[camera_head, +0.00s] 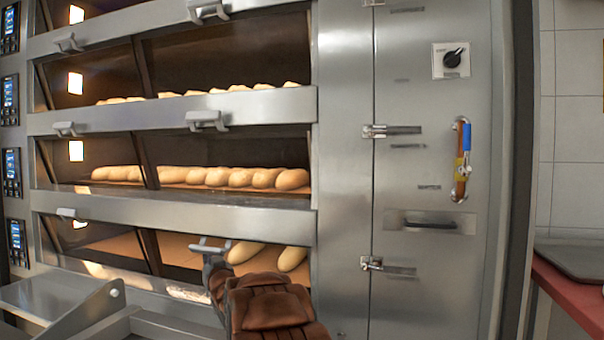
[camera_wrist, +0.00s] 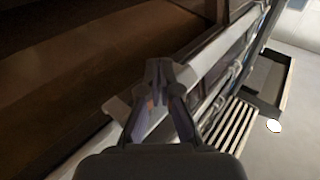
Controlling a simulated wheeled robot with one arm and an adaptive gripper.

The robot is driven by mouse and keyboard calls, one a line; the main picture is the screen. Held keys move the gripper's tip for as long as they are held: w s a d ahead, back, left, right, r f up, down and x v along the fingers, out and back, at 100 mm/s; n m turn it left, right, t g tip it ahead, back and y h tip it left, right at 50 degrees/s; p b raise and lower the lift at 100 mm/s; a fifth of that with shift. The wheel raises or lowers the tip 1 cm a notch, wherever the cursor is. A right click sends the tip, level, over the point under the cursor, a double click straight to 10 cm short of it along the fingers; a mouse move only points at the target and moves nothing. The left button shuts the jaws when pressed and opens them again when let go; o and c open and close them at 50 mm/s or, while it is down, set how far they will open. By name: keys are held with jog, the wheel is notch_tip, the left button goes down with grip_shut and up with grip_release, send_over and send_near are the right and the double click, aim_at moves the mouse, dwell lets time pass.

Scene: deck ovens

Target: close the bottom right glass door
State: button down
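The bottom right glass door is in the lowest oven deck in the head view. Its handle (camera_head: 211,246) sits lower than the left door's handle (camera_head: 67,212) on the beam above, and loaves (camera_head: 243,252) show plainly beside it. The door's glass is hard to make out, so I cannot tell its exact angle. My gripper (camera_head: 212,262) is right at this handle, just under it. In the wrist view, my gripper (camera_wrist: 158,68) has its fingertips close together, beside a pale metal bar end (camera_wrist: 117,107). Whether the bar is pinched between the fingers is hidden.
Other decks above hold loaves (camera_head: 230,178) behind glass, with handles (camera_head: 207,120) along their beams. A tall steel cabinet door (camera_head: 420,250) stands to the right. A metal shelf or tray (camera_head: 55,295) juts out at lower left. A red counter (camera_head: 570,300) is at far right.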

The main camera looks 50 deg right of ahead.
aim_at(209, 254)
jog(key=shift+s+r+p, duration=0.1)
jog(key=shift+r+p, duration=0.4)
jog(key=shift+r, duration=1)
jog(key=shift+f, duration=0.15)
jog(key=shift+s+a+f+b, duration=0.2)
jog(key=shift+s, duration=0.35)
jog(key=shift+s+a+f+b, duration=0.15)
jog(key=shift+s+a+f, duration=0.05)
jog(key=shift+s, duration=0.3)
jog(key=shift+v, duration=1)
jog(key=shift+f+b+v, duration=0.15)
jog(key=shift+b+v, duration=0.05)
jog(key=shift+v, duration=0.5)
jog(key=shift+f+b+v, duration=0.15)
jog(key=shift+v, duration=0.55)
